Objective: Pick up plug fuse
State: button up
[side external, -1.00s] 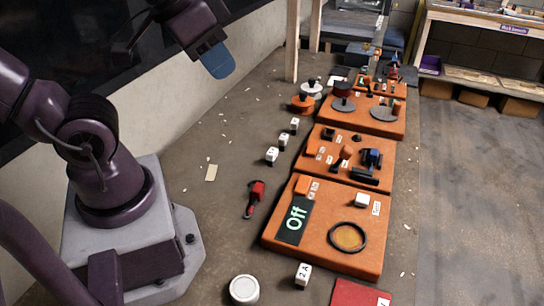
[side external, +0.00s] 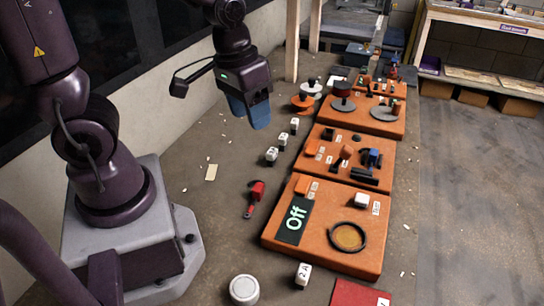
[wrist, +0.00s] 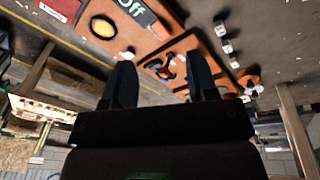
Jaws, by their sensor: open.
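No part is clearly labelled as the plug fuse. Small white blocks with dark marks may be fuses, but I cannot tell which one is meant. One white block (side external: 303,275) with "2 A" on it stands at the front, off the boards. Three white blocks (side external: 283,139) stand in a row left of the orange boards; they also show in the wrist view (wrist: 227,47). Another white block (side external: 361,201) sits on the nearest orange board (side external: 325,250). My gripper (side external: 249,112), with blue fingers, is open, empty and raised above the surface, behind and left of the row.
A red-and-black tool (side external: 255,198) lies left of the nearest board. A white round lid (side external: 244,290) and a red panel (side external: 358,293) are at the front. Farther boards carry knobs, discs and a blue part (side external: 373,157). A wooden post (side external: 292,45) stands behind my gripper.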

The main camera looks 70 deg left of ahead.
jog(key=w+a+f+n+y, duration=0.2)
jog(key=w+a+f+n, duration=0.2)
jog(key=a+f, duration=0.5)
jog(key=n+t+y, duration=0.1)
jog(key=t+y, duration=0.1)
send_over(272, 151)
jog(key=s, duration=0.2)
jog(key=f, duration=0.8)
jog(key=shift+w+d+f, duration=0.1)
jog(key=shift+w+d, duration=0.15)
jog(key=shift+d, duration=0.15)
jog(key=shift+d+x, duration=0.15)
jog(key=shift+x, duration=1.1)
jog(key=shift+d+x, duration=0.15)
jog(key=shift+x, duration=1.15)
jog(key=shift+s+f, duration=0.15)
grip_shut()
